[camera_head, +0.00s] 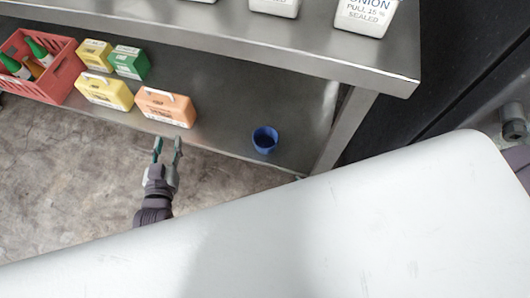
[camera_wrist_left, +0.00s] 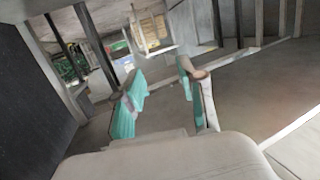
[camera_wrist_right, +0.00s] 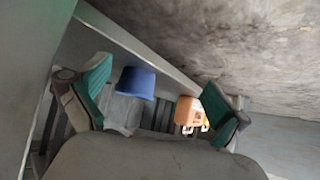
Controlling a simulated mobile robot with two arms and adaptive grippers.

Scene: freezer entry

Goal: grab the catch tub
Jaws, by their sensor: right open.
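The catch tub appears to be the small blue round tub (camera_head: 265,140), standing upright on the lower metal shelf near its right end. It also shows in the right wrist view (camera_wrist_right: 137,82), ahead of my right gripper (camera_wrist_right: 155,95), nearer the left finger in the picture. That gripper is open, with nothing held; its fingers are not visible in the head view. My left gripper (camera_head: 167,148) is open and empty, in front of the shelf and left of the tub. Its spread fingers also show in the left wrist view (camera_wrist_left: 165,88).
The orange box (camera_head: 166,107) stands left of the tub, with yellow and green boxes and a red crate (camera_head: 68,77) farther left. The upper shelf (camera_head: 220,33) overhangs behind, and a shelf leg (camera_head: 345,130) stands right of the tub. Shelf around the tub is clear.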

